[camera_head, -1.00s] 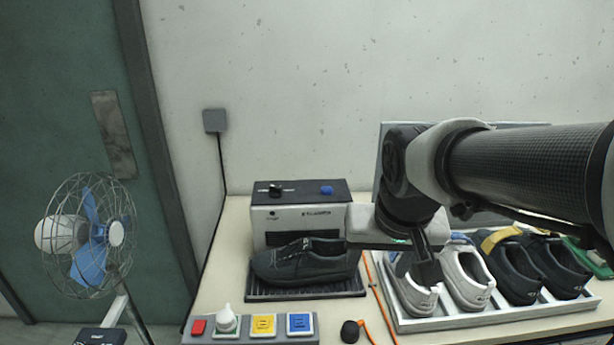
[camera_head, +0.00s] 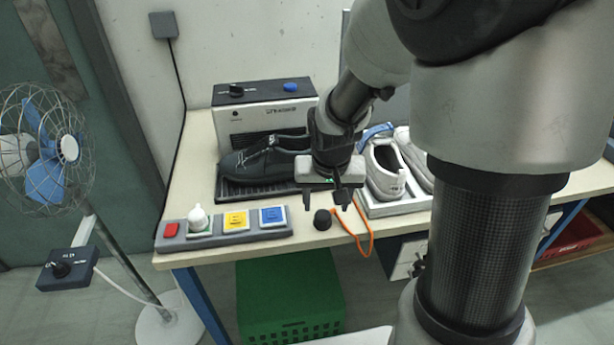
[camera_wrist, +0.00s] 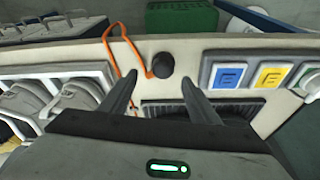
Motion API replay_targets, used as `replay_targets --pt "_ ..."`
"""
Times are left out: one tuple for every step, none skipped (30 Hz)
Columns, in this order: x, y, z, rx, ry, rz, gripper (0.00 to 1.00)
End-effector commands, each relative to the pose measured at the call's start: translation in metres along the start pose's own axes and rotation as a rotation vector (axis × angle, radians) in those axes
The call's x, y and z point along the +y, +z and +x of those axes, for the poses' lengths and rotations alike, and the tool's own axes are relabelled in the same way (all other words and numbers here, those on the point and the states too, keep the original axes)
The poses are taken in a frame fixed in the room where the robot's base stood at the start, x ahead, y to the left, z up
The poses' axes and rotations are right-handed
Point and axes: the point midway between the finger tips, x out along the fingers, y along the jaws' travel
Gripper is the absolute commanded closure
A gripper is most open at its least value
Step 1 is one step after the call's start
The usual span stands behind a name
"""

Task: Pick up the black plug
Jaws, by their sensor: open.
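The black plug (camera_head: 322,219) sits on the table near its front edge, with an orange cord (camera_head: 356,232) beside it that seems to join it. My gripper (camera_head: 324,203) is open and empty, above the table just behind the plug. In the wrist view the plug (camera_wrist: 163,65) shows ahead of and between the two open fingertips (camera_wrist: 158,74), apart from both. The orange cord (camera_wrist: 118,45) runs to the left of the plug there.
A control panel (camera_head: 215,236) with coloured buttons lies left of the plug. A dark shoe (camera_head: 262,158) sits on a black rack before a heater-like box (camera_head: 262,118). White shoes (camera_head: 386,172) stand in a tray (camera_head: 400,208) at right. A green crate (camera_head: 290,290) is below the table.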

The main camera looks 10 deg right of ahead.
Motion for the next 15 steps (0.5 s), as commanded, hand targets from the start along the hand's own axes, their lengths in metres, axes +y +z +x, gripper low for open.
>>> replay_targets --pt "0.0 0.001 0.005 -0.002 0.001 0.0 0.44" --pt "0.0 0.0 0.006 -0.001 0.0 0.0 0.44" --pt "0.0 0.0 0.008 0.0 0.0 0.0 0.44" --pt "0.0 0.0 0.009 0.0 0.0 0.0 0.44" --pt "0.0 0.0 0.011 0.0 0.0 0.0 0.44" --pt "-0.001 0.001 0.016 -0.002 0.0 0.0 0.44" --pt "-0.002 0.002 0.02 -0.003 0.001 0.0 0.44" --pt "-0.002 0.002 0.024 -0.003 0.001 0.0 0.44" --pt "-0.004 0.003 0.031 -0.003 0.001 -0.001 0.44" --pt "-0.004 0.003 0.036 -0.004 0.001 -0.001 0.44" --pt "-0.005 0.003 0.041 -0.004 0.001 -0.001 0.44" --pt "-0.005 0.003 0.046 -0.003 0.001 0.0 0.44" --pt "-0.005 0.003 0.05 -0.002 0.001 0.0 0.44" --pt "-0.005 0.003 0.053 -0.002 0.001 0.0 0.44" --pt "-0.005 0.002 0.057 -0.002 0.001 0.0 0.44"
